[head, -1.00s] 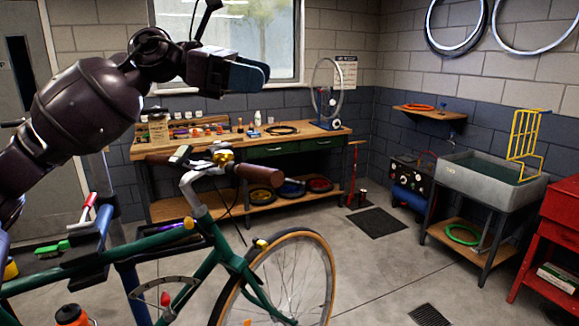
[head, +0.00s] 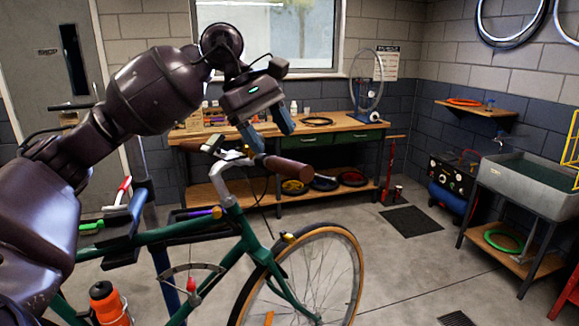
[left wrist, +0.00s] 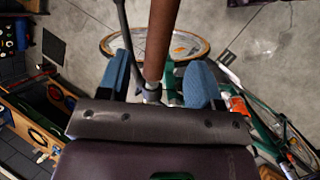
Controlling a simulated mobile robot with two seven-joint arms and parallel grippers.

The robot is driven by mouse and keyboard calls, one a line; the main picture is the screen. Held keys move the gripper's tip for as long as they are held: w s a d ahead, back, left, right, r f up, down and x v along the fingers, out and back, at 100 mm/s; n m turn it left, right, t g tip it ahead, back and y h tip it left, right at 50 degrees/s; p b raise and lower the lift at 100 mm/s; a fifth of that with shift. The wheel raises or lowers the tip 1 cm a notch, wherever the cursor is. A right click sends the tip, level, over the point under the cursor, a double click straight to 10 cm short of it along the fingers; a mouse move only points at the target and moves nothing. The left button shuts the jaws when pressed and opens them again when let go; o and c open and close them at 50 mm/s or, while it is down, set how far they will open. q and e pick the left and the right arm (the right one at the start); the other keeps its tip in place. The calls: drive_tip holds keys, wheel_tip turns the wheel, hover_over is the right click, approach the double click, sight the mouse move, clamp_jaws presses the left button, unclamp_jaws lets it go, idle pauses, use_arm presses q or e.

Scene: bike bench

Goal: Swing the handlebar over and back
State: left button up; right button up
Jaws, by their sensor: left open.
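The green bicycle's handlebar (head: 234,160) has a silver stem and a brown grip (head: 288,167) pointing right in the head view. Another grip end lies further left, partly behind the bar. My left gripper (head: 268,138) is open, its blue fingers pointing down just above the brown grip. In the left wrist view the brown grip (left wrist: 162,40) runs between the two spread blue fingers, with a gap to each side. I cannot tell whether the fingers reach down around it. My right gripper is not in view.
The front wheel (head: 350,285) stands below the handlebar. A workbench (head: 345,135) with tools is behind it. An orange bottle (head: 108,305) is at the lower left, and a sink (head: 530,180) stands at the right. The floor between is clear.

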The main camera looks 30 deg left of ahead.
sight(285, 161)
use_arm(q)
drive_tip(key=x, duration=0.7)
drive_tip(key=shift+d+f, duration=0.1)
drive_tip(key=shift+d, duration=0.05)
clamp_jaws()
